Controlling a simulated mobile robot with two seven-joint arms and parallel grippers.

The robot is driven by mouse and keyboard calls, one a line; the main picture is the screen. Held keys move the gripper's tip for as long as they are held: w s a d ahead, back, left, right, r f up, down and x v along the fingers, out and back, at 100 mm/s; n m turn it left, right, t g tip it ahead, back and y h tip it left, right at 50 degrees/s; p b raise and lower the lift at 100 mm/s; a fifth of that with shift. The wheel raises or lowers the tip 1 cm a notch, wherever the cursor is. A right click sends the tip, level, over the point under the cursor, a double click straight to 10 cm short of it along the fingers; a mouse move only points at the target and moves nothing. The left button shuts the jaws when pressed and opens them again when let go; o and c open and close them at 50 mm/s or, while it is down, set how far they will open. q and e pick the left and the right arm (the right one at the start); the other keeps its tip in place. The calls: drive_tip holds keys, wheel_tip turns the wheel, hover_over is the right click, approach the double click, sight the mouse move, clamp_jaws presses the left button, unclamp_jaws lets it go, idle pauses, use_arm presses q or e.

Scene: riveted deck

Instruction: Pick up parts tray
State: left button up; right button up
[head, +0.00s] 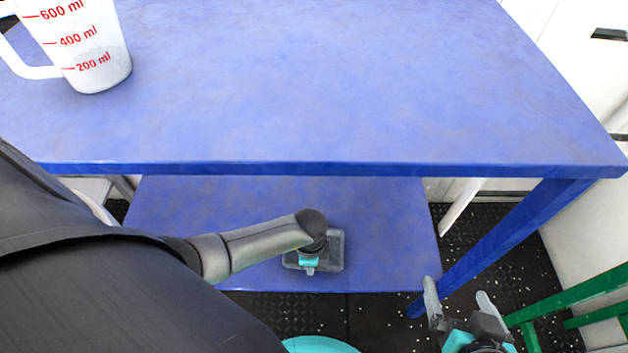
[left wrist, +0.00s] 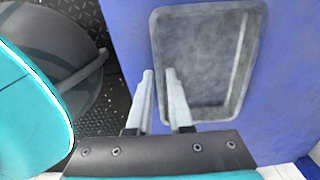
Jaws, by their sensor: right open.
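The parts tray (head: 335,252) is a grey, shallow rectangular tray on the blue lower shelf. My left arm partly covers it in the head view. In the left wrist view the tray (left wrist: 205,60) shows its hollow, which looks empty. My left gripper (head: 310,268) is at the tray's left part. In the left wrist view its two fingers (left wrist: 159,72) are near the tray's left rim, with a narrow gap between them; whether they grip the rim is unclear. My right gripper (head: 457,285) is open and empty, low at the right, apart from the tray.
The blue table top (head: 330,90) overhangs the lower shelf (head: 390,230). A measuring jug (head: 95,55) stands on it at upper left. A blue table leg (head: 510,240) and a green frame (head: 570,300) are near my right gripper. The shelf right of the tray is clear.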

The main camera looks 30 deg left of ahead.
use_arm(q)
clamp_jaws()
idle(1.0)
